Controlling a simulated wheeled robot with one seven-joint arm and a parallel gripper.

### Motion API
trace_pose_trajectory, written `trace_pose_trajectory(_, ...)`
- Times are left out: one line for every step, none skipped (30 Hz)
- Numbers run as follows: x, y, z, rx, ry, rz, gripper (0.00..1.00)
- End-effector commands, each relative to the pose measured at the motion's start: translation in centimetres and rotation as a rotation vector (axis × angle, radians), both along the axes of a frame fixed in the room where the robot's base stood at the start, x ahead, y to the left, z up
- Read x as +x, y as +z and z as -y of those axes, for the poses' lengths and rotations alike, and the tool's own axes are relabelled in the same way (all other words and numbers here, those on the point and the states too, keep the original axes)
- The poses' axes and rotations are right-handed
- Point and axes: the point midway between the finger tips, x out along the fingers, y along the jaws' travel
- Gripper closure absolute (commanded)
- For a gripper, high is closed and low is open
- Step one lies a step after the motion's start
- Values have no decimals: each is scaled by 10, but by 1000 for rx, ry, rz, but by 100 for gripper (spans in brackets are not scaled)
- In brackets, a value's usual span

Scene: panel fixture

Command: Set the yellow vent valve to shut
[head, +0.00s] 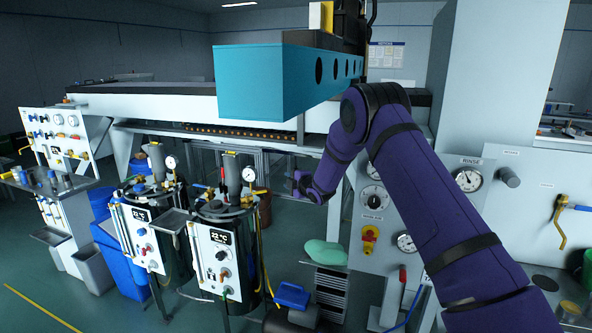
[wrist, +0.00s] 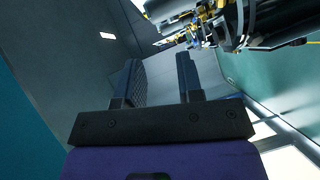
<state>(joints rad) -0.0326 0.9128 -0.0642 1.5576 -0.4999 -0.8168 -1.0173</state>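My gripper (head: 299,180) hangs at the end of my purple arm, left of the panel column in the head view. In the wrist view its two dark fingers (wrist: 157,75) stand apart with nothing between them. I cannot tell which is the vent valve, and no vent label is readable. My gripper touches none of them.
Two dark tanks (head: 220,275) with gauges and hoses stand left of my gripper. A teal beam (head: 250,83) is overhead. A RINSE gauge (head: 467,180) is on the right panel. A blue bin (head: 117,262) stands at the left. Some floor at the lower left is open.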

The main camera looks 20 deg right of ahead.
Motion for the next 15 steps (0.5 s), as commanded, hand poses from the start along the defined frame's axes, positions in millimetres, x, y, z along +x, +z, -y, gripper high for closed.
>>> trace_pose_trajectory(-2, 10, 2, 7, -13, -9, 66)
trace_pose_trajectory(-3, 15, 3, 14, -20, -15, 66)
trace_pose_trajectory(-5, 21, 5, 20, -31, -26, 66)
trace_pose_trajectory(-6, 25, 6, 24, -38, -32, 66)
trace_pose_trajectory(-8, 29, 7, 29, -44, -39, 66)
trace_pose_trajectory(-10, 34, 8, 35, -54, -48, 66)
trace_pose_trajectory(-11, 38, 9, 40, -60, -53, 66)
trace_pose_trajectory(-12, 41, 10, 43, -65, -58, 66)
trace_pose_trajectory(-14, 44, 11, 47, -72, -66, 66)
trace_pose_trajectory(-15, 47, 11, 50, -78, -70, 66)
trace_pose_trajectory(-16, 49, 12, 54, -81, -73, 66)
trace_pose_trajectory(-17, 52, 12, 57, -86, -79, 66)
trace_pose_trajectory(-17, 53, 13, 60, -90, -81, 66)
trace_pose_trajectory(-18, 54, 13, 62, -92, -84, 66)
trace_pose_trajectory(-19, 55, 14, 64, -95, -87, 66)
